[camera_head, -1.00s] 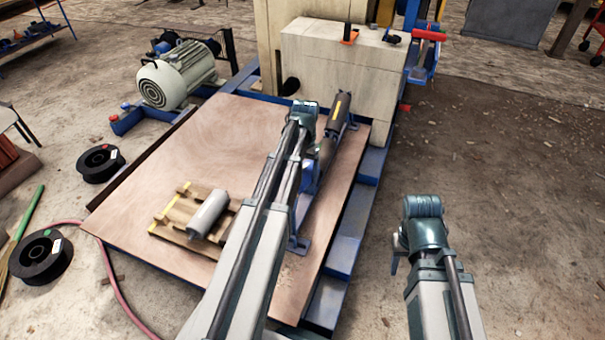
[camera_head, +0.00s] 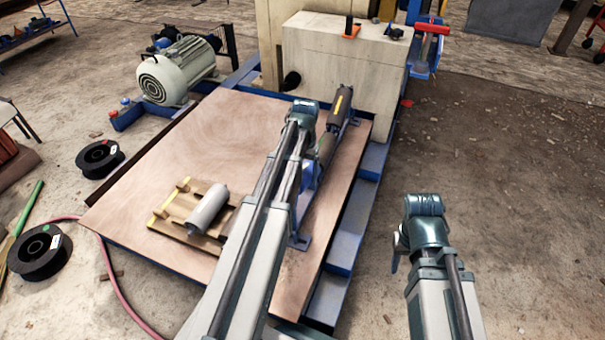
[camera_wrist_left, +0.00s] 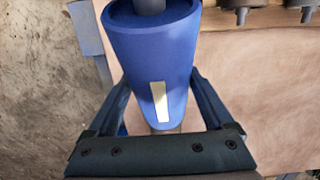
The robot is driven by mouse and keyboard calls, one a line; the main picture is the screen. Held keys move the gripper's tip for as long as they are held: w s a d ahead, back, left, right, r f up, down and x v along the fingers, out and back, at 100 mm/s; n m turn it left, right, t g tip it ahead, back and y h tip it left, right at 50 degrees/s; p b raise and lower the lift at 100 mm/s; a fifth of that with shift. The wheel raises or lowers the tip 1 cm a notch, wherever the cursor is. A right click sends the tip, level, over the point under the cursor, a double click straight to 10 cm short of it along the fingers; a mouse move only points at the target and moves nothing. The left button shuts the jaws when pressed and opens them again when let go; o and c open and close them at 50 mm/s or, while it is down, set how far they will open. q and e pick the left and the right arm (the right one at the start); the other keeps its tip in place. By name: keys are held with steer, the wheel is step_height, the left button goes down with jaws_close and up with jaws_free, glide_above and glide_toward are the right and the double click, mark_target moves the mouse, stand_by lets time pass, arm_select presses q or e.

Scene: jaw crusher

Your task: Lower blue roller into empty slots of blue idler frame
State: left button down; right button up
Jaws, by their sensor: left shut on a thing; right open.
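A blue roller (camera_wrist_left: 150,60) with a pale label and a dark shaft end fills the middle of the left wrist view. My left gripper (camera_wrist_left: 158,108) is shut on it, with one finger along each side. In the head view my left arm covers this gripper and most of the roller.
A dark roller (camera_head: 341,103) with a yellow label lies beyond my left wrist. A grey roller (camera_head: 208,208) rests on a wooden cradle (camera_head: 172,214) on the board (camera_head: 225,130). A pale block (camera_head: 340,65) stands behind. The board's left half is mostly clear.

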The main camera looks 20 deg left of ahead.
mark_target(303, 168)
arm_select(q)
steer(key=shift+s+f+b, duration=0.45)
steer(key=shift+f+b, duration=0.3)
steer(key=shift+f, duration=0.05)
jaws_free()
steer(key=shift+r, duration=0.1)
steer(key=r+p, duration=0.4)
steer(key=w+r+p, duration=0.1)
steer(key=r+p, duration=0.8)
steer(key=p, duration=0.1)
steer(key=shift+w+r, duration=0.2)
steer(key=shift+r, duration=0.2)
steer(key=shift+f, duration=0.1)
